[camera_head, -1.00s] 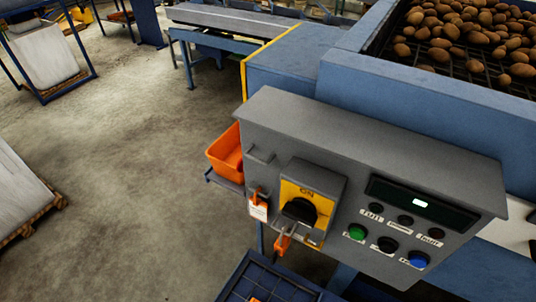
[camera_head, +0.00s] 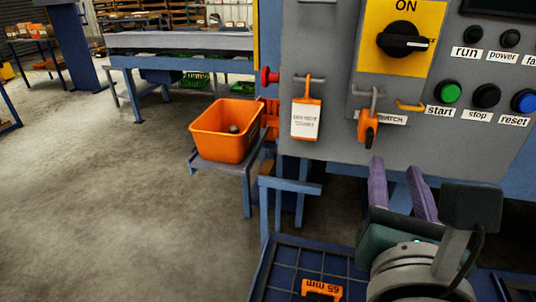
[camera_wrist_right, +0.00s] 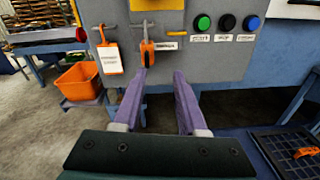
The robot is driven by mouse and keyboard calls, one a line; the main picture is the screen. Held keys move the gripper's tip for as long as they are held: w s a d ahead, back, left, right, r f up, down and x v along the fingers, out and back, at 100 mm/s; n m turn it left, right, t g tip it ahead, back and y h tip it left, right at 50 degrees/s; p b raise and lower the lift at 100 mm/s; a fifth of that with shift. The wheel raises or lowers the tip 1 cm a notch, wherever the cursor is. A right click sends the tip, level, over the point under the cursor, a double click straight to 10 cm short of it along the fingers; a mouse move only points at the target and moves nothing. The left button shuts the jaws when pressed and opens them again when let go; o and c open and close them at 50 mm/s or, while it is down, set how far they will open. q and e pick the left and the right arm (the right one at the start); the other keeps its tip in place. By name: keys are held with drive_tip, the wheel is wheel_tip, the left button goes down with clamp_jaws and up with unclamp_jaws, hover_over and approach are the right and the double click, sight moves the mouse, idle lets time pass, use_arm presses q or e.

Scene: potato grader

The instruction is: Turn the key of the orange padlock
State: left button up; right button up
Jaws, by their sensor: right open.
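The orange padlock (camera_head: 366,129) hangs from a grey hasp below the yellow ON switch plate on the grey control panel. A dark part shows on its front; I cannot tell clearly whether it is the key. The padlock also shows in the right wrist view (camera_wrist_right: 144,50), ahead of my fingers and a little left of centre. My right gripper (camera_head: 397,168) is open and empty, its two purple fingers pointing up towards the panel, below and to the right of the padlock. It also shows in the right wrist view (camera_wrist_right: 160,74). My left gripper is out of view.
An orange lockout tag (camera_head: 305,118) with a white label hangs left of the padlock. The black rotary switch (camera_head: 403,40) is above. Start, stop and reset buttons are to the right. An orange bin (camera_head: 222,140) stands on a side shelf. A blue grid tray (camera_head: 283,268) lies below.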

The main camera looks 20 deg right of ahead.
sight(370, 140)
drive_tip(key=w+d, duration=0.1)
drive_tip(key=w, duration=0.2)
drive_tip(key=w+d+n, duration=0.1)
drive_tip(key=w, duration=0.2)
drive_tip(key=w+d+f+n, duration=0.1)
drive_tip(key=w, duration=0.2)
drive_tip(key=shift+d+t+y+p, duration=0.15)
drive_tip(key=shift+t+y+p, duration=0.15)
drive_tip(key=shift+t, duration=0.1)
clamp_jaws()
